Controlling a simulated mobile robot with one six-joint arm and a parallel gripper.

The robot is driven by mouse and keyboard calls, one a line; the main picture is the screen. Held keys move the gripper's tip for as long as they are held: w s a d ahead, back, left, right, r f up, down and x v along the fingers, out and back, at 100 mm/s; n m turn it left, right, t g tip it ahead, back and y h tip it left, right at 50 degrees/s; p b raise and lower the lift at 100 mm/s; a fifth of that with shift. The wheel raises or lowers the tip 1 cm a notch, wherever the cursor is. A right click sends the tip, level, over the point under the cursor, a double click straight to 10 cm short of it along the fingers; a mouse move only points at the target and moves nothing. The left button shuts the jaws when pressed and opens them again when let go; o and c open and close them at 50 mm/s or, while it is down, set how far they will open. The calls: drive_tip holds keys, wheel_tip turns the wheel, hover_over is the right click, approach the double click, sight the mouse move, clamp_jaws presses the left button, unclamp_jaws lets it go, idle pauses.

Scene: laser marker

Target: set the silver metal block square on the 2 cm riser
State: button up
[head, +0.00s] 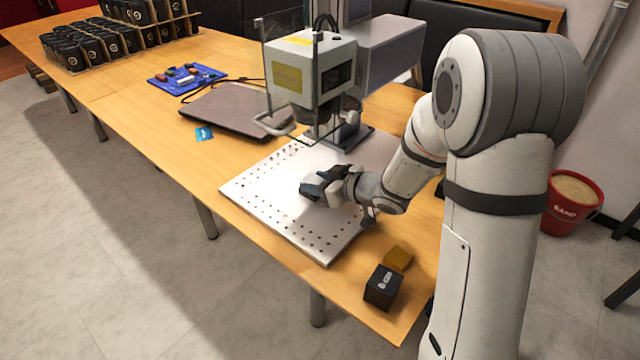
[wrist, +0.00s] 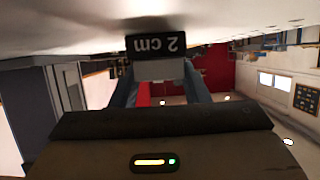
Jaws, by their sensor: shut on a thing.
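The riser (wrist: 145,44) is black with a white "2 cm" label, and it shows upside down against the plate in the wrist view. The silver metal block (wrist: 160,70) is between the fingers of my gripper (wrist: 160,82), which is shut on it. In this inverted view the block lies directly below the riser's edge, so it is at the riser's top. I cannot tell whether the two touch or whether the block is square. In the head view my gripper (head: 316,187) is low over the perforated plate and mostly hides the block and riser.
The perforated metal plate (head: 285,215) lies under the laser marker (head: 315,68), whose head and column stand behind my gripper. A black box (head: 382,288) and an amber block (head: 398,258) sit at the table's front corner. A closed laptop (head: 225,110) lies to the left.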

drive_tip(key=shift+r, duration=0.1)
drive_tip(key=o, duration=1)
